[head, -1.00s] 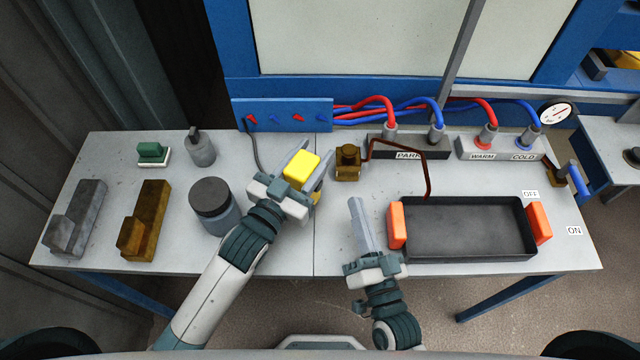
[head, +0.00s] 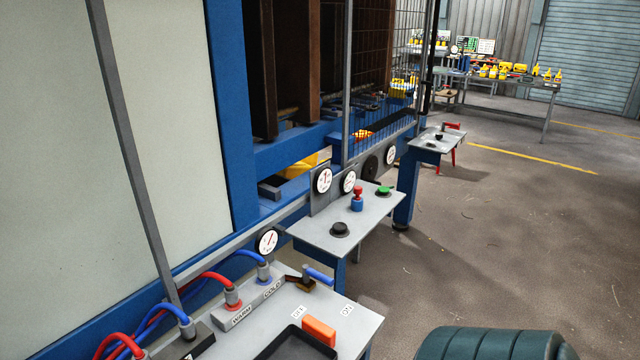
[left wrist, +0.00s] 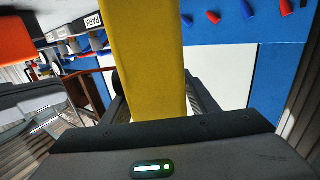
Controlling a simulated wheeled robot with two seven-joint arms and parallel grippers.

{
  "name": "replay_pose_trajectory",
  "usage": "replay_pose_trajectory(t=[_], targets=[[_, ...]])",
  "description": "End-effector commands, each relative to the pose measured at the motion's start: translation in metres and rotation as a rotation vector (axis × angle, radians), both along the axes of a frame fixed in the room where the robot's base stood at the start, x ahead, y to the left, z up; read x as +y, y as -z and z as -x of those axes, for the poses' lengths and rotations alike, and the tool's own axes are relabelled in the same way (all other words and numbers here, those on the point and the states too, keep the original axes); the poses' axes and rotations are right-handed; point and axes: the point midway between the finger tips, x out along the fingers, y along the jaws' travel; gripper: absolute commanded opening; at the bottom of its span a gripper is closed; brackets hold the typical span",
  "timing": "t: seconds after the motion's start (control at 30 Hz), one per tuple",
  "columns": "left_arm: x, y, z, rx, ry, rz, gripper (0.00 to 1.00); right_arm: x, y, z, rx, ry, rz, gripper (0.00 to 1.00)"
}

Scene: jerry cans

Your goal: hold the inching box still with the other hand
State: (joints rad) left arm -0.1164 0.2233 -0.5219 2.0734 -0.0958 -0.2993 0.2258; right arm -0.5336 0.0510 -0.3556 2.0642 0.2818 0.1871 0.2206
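The yellow inching box (left wrist: 143,40) fills the middle of the left wrist view, close to the camera. My left gripper (left wrist: 158,92) has one dark finger on each side of it, and both seem to lie against its sides. The box's buttons and cable do not show. The head view now looks away to the right, so the box and my left gripper are outside it. My right gripper is in neither current view; only a dark ribbed link of mine shows at the head view's bottom right.
The head view shows the bench's right end with a black tray (head: 290,345), its orange handle (head: 319,331), and the WARM/COLD block (head: 249,306). Beyond stands a small side table (head: 345,222) with a black knob (head: 340,229), a red-and-blue button (head: 357,198) and a green button (head: 384,190). Open floor lies right.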

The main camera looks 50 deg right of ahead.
Motion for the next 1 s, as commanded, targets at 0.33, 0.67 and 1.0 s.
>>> replay_pose_trajectory(t=[0.33, 0.67, 1.0], targets=[[0.000, -0.002, 0.000, -0.003, 0.000, 0.002, 0.62, 0.000, 0.000, 0.000, 0.000, 0.000, 0.000, 0.00], [0.012, -0.001, 0.021, -0.002, 0.000, 0.001, 0.62, 0.000, 0.000, 0.000, 0.000, 0.000, 0.000, 0.00], [0.040, 0.000, 0.069, 0.000, 0.000, 0.000, 0.62, 0.000, 0.000, 0.000, 0.000, 0.000, 0.000, 0.00]])
